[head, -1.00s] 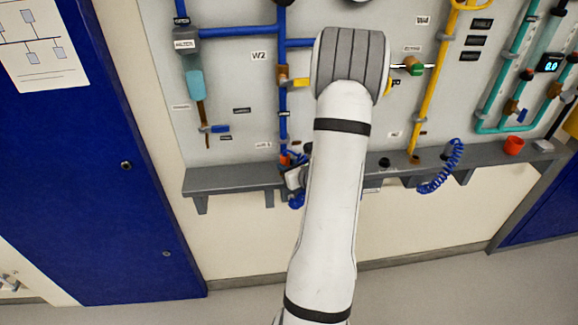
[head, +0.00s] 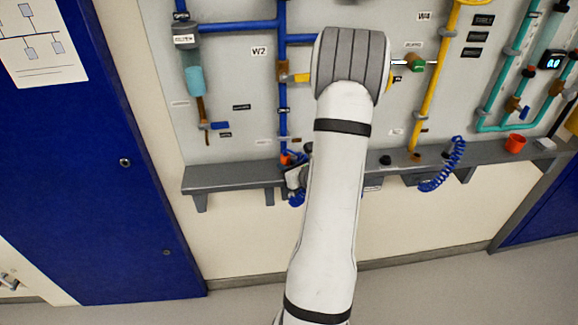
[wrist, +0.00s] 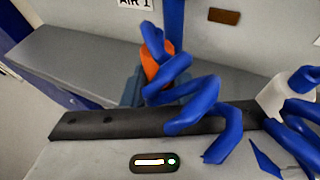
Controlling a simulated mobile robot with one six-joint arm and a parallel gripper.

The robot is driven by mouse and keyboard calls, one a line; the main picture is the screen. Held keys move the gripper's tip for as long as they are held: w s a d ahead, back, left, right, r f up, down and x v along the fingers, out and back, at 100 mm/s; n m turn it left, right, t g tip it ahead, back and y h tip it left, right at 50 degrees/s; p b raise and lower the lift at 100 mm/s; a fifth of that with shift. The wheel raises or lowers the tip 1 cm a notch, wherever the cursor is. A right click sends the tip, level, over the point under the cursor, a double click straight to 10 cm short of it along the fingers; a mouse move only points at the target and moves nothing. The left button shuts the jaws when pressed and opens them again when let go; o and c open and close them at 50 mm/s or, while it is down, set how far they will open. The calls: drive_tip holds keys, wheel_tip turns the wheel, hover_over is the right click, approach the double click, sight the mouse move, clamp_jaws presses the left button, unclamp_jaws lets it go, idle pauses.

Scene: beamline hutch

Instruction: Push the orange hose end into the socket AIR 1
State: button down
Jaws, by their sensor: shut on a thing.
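The orange hose end (wrist: 150,66) is in the wrist view, partly covered by its blue coiled hose (wrist: 190,85). It also shows as a small orange spot in the head view (head: 285,160). My gripper (wrist: 134,88) is shut on the orange hose end, just above the grey shelf; the coils hide much of the grip. The AIR 1 label (wrist: 135,3) is on the wall panel above the hose end. The socket AIR 1 itself is not clearly visible, so I cannot tell whether the hose end touches it.
The grey shelf (head: 230,177) runs along the wall below the pipe panel. A blue vertical pipe (head: 283,100) comes down close to the hose end. A second blue coil (head: 440,170) and a red cup (head: 515,144) are on the right. The shelf's left part is clear.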

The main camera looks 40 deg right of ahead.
drive_tip(key=c, duration=1.1)
unclamp_jaws()
drive_tip(key=shift+f, duration=0.1)
drive_tip(key=shift+o, duration=0.2)
drive_tip(key=d+b+v, duration=0.1)
drive_tip(key=v, duration=0.7)
drive_tip(key=a+r+n+g+y, duration=0.3)
drive_tip(key=a+n+y, duration=0.2)
drive_tip(key=a+n, duration=0.6)
drive_tip(key=a+r+n+g+y, duration=0.4)
drive_tip(key=a+n, duration=0.3)
drive_tip(key=a, duration=0.8)
drive_tip(key=s+a+r+n+g+h, duration=0.1)
drive_tip(key=s+a+n+g+h, duration=0.1)
drive_tip(key=s+a+n+g, duration=0.5)
drive_tip(key=s+d+r+n+t+h, duration=0.2)
drive_tip(key=s+r+n+t+h, duration=0.1)
drive_tip(key=n, duration=0.9)
drive_tip(key=r+h, duration=0.1)
drive_tip(key=h, duration=0.1)
drive_tip(key=shift+s+d+h, duration=0.25)
drive_tip(key=shift+s+h, duration=0.05)
drive_tip(key=shift+s, duration=0.1)
